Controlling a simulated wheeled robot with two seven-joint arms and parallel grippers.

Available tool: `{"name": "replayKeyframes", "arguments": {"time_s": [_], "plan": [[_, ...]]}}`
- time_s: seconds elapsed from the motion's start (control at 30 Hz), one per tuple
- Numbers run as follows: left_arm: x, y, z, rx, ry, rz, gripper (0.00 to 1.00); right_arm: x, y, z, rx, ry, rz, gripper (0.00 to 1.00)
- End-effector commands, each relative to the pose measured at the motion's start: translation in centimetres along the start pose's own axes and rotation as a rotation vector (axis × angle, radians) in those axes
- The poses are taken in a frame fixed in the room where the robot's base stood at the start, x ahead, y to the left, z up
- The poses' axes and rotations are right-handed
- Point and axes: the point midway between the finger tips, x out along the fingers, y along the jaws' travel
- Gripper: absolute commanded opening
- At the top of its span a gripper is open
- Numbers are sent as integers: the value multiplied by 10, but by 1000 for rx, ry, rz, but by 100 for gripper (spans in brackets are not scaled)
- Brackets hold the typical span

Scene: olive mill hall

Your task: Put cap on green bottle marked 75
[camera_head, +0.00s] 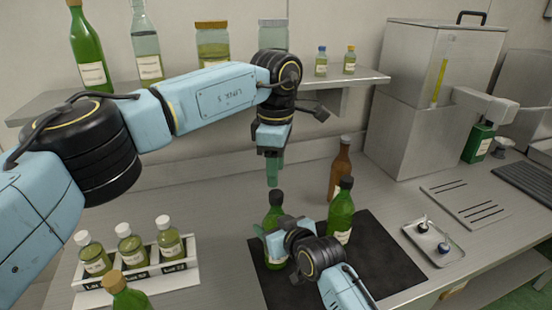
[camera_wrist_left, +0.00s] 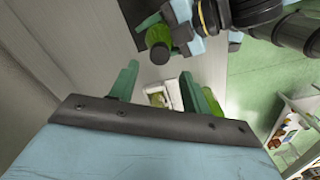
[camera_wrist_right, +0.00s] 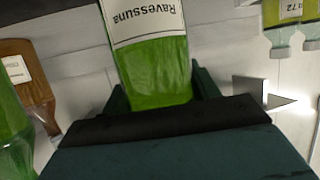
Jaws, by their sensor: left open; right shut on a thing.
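My right gripper (camera_head: 278,238) is shut on a green bottle (camera_head: 276,211) on the black mat; the bottle's white label shows upside down in the right wrist view (camera_wrist_right: 145,22). This bottle has a dark top (camera_head: 276,197), also seen from above in the left wrist view (camera_wrist_left: 158,47). I cannot tell whether that top is a cap. My left gripper (camera_head: 272,178) is open and empty, pointing down just above the bottle. Another green bottle (camera_head: 341,214) with a dark top stands to its right. No number 75 is readable. A small tray (camera_head: 455,255) holds small cap-like pieces (camera_head: 443,247).
A brown bottle (camera_head: 340,168) stands behind the mat (camera_head: 378,258). A white rack (camera_head: 180,279) of small bottles is at the left front. A shelf (camera_head: 348,80) with bottles and jars runs behind my left arm. A steel machine (camera_head: 410,130) stands at the back right.

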Motion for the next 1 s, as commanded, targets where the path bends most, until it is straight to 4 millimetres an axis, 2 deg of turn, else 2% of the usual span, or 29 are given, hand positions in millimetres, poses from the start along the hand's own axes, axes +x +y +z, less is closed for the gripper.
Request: {"name": "replayKeyframes", "arguments": {"time_s": [0.8, 1.0], "plan": [[-12, 1, 0, -1560, 1, -1, 47, 0, 0, 1, -1, -2, 1, 0], [-14, 1, 0, -1879, 2, -1, 47, 0, 0, 1, -1, -2, 1, 0]]}}
